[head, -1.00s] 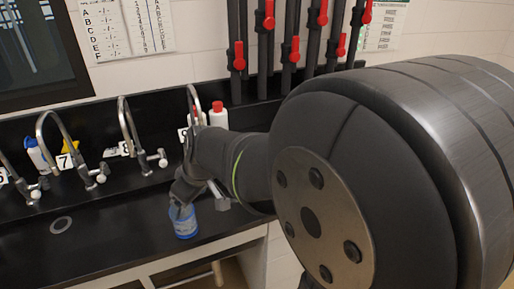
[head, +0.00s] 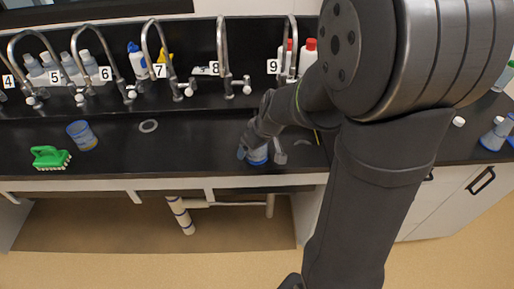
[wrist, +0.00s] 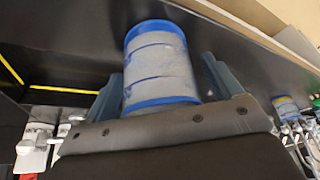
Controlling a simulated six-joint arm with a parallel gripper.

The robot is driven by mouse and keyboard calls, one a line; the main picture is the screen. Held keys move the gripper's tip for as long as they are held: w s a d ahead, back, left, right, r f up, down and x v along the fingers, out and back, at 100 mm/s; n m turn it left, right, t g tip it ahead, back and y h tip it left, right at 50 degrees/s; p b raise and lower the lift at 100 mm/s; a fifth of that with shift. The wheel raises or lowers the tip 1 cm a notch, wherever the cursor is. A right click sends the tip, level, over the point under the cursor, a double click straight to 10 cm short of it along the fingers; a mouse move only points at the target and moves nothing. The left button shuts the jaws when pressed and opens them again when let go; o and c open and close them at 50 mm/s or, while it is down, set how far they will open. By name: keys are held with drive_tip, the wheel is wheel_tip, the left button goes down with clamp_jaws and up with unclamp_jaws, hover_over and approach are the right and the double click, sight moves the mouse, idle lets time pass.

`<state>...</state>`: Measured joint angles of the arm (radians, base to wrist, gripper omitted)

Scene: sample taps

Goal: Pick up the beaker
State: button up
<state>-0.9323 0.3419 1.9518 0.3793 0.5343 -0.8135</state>
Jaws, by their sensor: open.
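A beaker (head: 257,156) with blue rims stands on the black counter near its front edge, partly hidden by my gripper in the head view. In the wrist view the beaker (wrist: 160,62) is a greyish cylinder with blue bands at both ends. My gripper (wrist: 168,88) is open, with one finger on each side of the beaker. A second, similar blue beaker (head: 81,135) stands farther left on the counter.
A green brush (head: 50,157) lies by the second beaker. A drain ring (head: 148,126) is in the counter. Numbered taps (head: 158,60) and bottles (head: 137,60) line the back. More bottles (head: 496,133) stand at the far right. The counter between drain and gripper is clear.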

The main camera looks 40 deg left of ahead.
drive_tip(key=shift+a+f, duration=0.1)
drive_tip(key=shift+f, duration=0.1)
drive_tip(key=c, duration=1)
